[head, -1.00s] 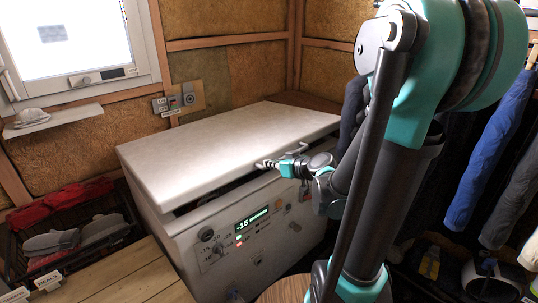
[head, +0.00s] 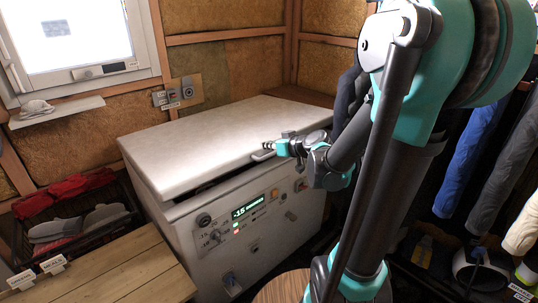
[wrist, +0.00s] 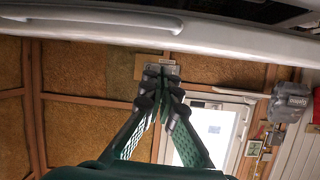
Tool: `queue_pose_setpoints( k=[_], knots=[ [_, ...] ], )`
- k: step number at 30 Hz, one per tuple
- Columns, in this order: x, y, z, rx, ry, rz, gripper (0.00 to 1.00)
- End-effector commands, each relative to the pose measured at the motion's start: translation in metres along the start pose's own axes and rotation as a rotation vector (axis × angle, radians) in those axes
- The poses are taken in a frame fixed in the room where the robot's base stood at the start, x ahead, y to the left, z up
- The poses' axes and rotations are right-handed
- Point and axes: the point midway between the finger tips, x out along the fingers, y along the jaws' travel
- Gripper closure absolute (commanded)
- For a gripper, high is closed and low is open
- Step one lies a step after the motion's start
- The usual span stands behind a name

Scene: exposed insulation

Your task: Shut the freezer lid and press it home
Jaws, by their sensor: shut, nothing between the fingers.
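The white freezer (head: 185,240) stands against the insulated wall. Its lid (head: 225,140) is nearly down, with a dark gap still showing under its front edge. My gripper (head: 262,153) is at the lid's front edge, right of its middle. Its fingers look shut and empty. I cannot tell whether they touch the lid. In the wrist view my gripper (wrist: 164,75) shows its fingertips together, with the pale lid edge (wrist: 230,40) and a handle-like bar on it across the top.
A wooden bench top (head: 120,270) and a dark crate (head: 75,225) with red cloth and grey slippers are on the left. A round wooden top (head: 285,288) is in front of the freezer. Clothes hang at the right. A wall switch panel (head: 180,93) is behind the lid.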

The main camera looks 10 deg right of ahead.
Motion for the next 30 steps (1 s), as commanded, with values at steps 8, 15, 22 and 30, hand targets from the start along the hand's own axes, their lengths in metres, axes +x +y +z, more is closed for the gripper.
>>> queue_pose_setpoints(
  k=[8,15,22,30],
  knots=[
    [-0.036,0.004,0.037,0.002,0.0,0.005,1.0],
    [-0.061,0.006,0.061,0.002,0.0,0.005,1.0],
    [-0.067,0.014,0.067,0.0,-0.005,0.002,1.0],
    [-0.049,0.141,0.019,-0.001,-0.079,-0.017,1.0]
  ],
)
